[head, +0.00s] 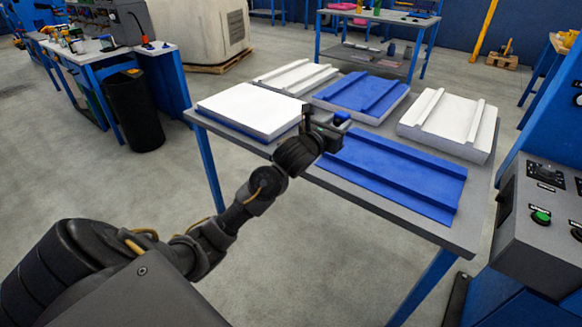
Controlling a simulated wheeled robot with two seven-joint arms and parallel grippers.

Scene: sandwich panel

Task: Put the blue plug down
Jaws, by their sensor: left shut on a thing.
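My left gripper (335,126) is over the middle of the grey table (385,207), with my arm reaching in from the lower left. It is shut on the blue plug (342,117), a small blue piece that shows at the jaws. The gripper partly hides the plug, and I cannot tell whether the plug touches anything below. My right gripper is not in view.
A blue ribbed panel (395,175) lies at the table's front. A white block on blue (250,108) is at the left, another blue panel (360,93) and two white panels (445,122) (295,76) are behind. A control box (540,215) stands at the right.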

